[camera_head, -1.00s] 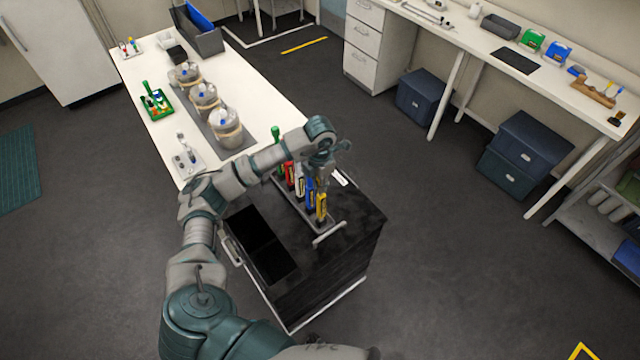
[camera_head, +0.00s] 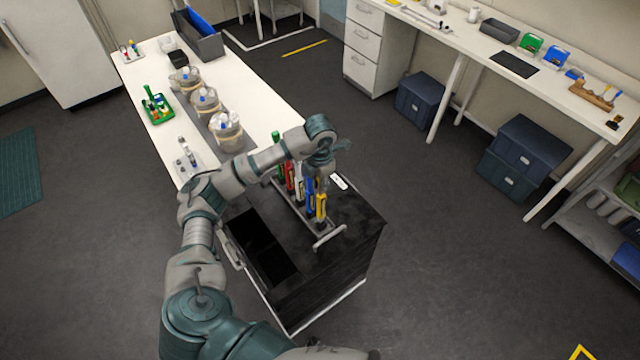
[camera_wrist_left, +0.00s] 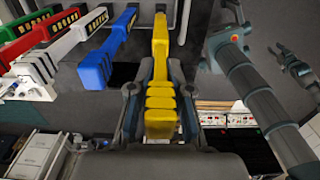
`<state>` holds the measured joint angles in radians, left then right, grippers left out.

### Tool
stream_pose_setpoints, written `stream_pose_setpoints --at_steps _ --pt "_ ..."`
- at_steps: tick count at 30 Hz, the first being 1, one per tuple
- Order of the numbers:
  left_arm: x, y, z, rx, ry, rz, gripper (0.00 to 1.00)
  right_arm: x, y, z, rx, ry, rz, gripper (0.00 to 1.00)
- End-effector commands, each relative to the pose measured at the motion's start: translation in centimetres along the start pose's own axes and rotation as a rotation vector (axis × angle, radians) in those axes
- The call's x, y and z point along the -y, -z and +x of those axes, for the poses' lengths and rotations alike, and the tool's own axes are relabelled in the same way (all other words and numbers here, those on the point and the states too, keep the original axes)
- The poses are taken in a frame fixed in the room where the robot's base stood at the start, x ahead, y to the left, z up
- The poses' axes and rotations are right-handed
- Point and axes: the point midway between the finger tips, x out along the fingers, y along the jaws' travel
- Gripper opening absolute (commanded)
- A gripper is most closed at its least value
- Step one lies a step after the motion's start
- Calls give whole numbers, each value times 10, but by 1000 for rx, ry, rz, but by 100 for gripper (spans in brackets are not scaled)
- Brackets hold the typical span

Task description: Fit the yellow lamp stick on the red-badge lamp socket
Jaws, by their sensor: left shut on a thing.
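The yellow lamp stick (camera_head: 321,208) stands at the near end of a grey rack (camera_head: 331,237) on the black cart, beside the blue stick (camera_head: 310,196). My left gripper (camera_head: 317,178) is at the sticks from above. In the left wrist view the yellow stick (camera_wrist_left: 160,100) lies between the two fingers of my left gripper (camera_wrist_left: 160,88), which is shut on it. I cannot tell whether its lower end is still seated in the rack. I cannot make out a red badge on any socket.
Red (camera_head: 290,176), white (camera_head: 300,186) and green (camera_head: 277,140) sticks share the rack. A small white item (camera_head: 339,181) lies beside the rack.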

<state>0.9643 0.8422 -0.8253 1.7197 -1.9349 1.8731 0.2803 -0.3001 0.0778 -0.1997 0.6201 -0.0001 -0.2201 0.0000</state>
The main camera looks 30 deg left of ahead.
Motion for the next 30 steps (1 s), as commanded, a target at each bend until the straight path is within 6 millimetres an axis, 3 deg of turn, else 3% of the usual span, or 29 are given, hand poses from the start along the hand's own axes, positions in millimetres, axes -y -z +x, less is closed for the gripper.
stream_pose_setpoints --at_steps 9,23,30 --pt "0 0 -1 0 0 0 0 -2 0 -1 0 -2 -1 40" --pt "0 0 -29 1 -1 -1 0 -3 1 -16 0 -3 -2 40" --pt "0 0 -30 0 -1 0 0 -3 2 -16 0 -3 -2 40"
